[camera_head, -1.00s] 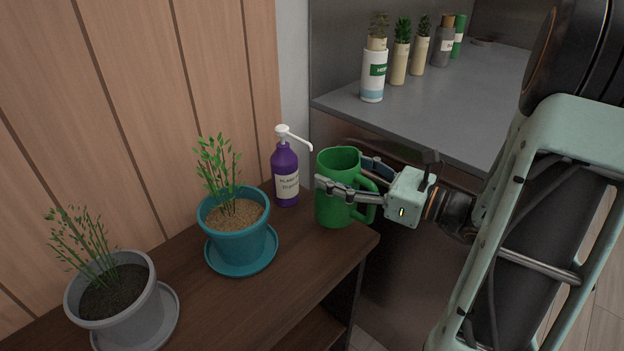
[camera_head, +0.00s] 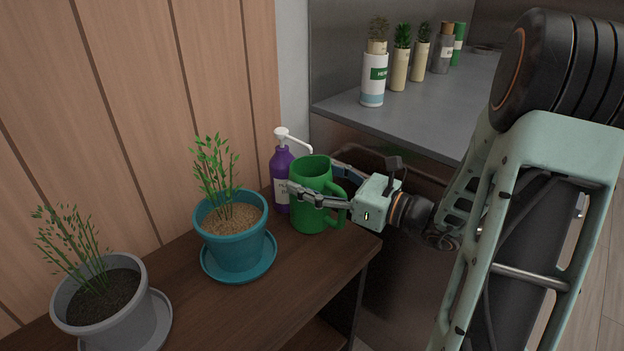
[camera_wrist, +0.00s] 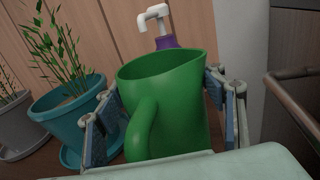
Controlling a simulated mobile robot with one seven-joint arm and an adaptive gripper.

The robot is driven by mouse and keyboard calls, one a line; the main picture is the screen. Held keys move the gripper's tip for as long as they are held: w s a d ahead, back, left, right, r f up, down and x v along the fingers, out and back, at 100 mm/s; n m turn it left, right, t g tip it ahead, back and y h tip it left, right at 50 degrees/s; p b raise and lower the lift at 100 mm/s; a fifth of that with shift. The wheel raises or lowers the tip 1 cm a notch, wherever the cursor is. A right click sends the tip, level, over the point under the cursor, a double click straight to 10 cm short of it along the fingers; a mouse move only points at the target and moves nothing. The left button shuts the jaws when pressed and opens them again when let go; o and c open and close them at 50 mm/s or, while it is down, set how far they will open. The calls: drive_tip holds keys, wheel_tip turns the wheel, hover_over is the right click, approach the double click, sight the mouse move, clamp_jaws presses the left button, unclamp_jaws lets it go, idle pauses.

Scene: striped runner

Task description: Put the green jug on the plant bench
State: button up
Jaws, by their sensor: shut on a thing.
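The green jug (camera_head: 309,190) is upright at the right end of the dark wooden plant bench (camera_head: 226,306). Its handle faces my wrist. My gripper (camera_head: 318,196) is shut on the jug, with one finger on each side of its body. In the wrist view the jug (camera_wrist: 178,105) stands between the two finger pads. Whether the jug's base touches the bench or hangs just above it, I cannot tell.
A purple pump bottle (camera_head: 283,180) stands close behind the jug. A teal potted plant (camera_head: 235,235) and a grey potted plant (camera_head: 105,305) stand to the left. A grey counter (camera_head: 420,110) with several small plants and bottles is behind right.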

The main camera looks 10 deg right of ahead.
drive_tip(key=shift+f, duration=0.1)
drive_tip(key=o, duration=2.1)
drive_tip(key=p+v, duration=0.3)
drive_tip(key=v, duration=0.9)
drive_tip(key=shift+r, duration=0.2)
